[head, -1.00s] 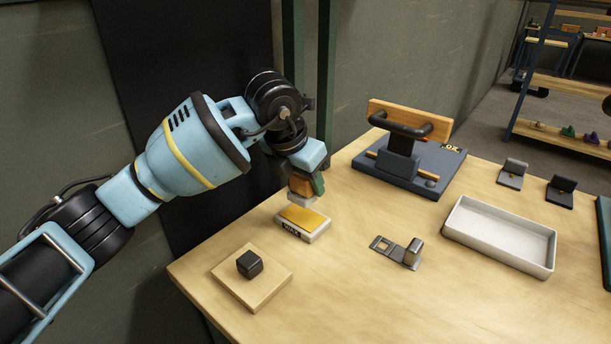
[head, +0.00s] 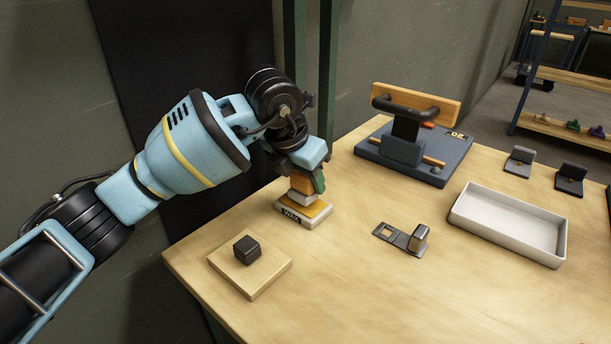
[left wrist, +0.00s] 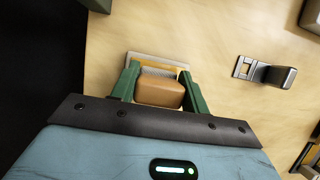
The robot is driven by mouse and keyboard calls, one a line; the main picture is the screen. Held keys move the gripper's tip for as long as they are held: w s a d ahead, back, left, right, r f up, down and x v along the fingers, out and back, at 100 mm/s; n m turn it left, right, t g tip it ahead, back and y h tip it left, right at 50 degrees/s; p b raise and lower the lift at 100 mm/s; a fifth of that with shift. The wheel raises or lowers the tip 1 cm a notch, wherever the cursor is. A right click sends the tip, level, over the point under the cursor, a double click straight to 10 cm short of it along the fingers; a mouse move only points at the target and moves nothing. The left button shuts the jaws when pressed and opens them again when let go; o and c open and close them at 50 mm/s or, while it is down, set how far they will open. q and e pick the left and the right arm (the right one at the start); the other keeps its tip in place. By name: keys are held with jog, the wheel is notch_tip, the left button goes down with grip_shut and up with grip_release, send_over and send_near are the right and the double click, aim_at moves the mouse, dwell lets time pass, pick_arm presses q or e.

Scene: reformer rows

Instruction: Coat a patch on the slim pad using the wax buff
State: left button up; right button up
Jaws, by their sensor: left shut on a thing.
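My left gripper (head: 309,182) is shut on the wax buff (head: 301,186), an orange-brown block with a pale underside. In the left wrist view the buff (left wrist: 159,92) sits between the two green fingers. The buff is upright, its underside on or just above the yellow face of a shallow white block marked WAX (head: 293,215); I cannot tell if they touch. A thin square wooden pad (head: 253,277) with a dark cube on it lies nearer, at the table's left front; I cannot tell if this is the slim pad. My right gripper is out of view.
A grey bracket (head: 400,238) lies right of the WAX block. A white tray (head: 508,225) stands further right. A dark press-like fixture (head: 410,155) with a black handle is at the back, and two small dark stands are at the back right. The front table is clear.

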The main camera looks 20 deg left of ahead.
pick_arm(q)
jog(key=shift+f, duration=0.5)
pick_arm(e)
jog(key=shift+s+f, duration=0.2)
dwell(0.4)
pick_arm(q)
jog(key=shift+f, duration=0.15)
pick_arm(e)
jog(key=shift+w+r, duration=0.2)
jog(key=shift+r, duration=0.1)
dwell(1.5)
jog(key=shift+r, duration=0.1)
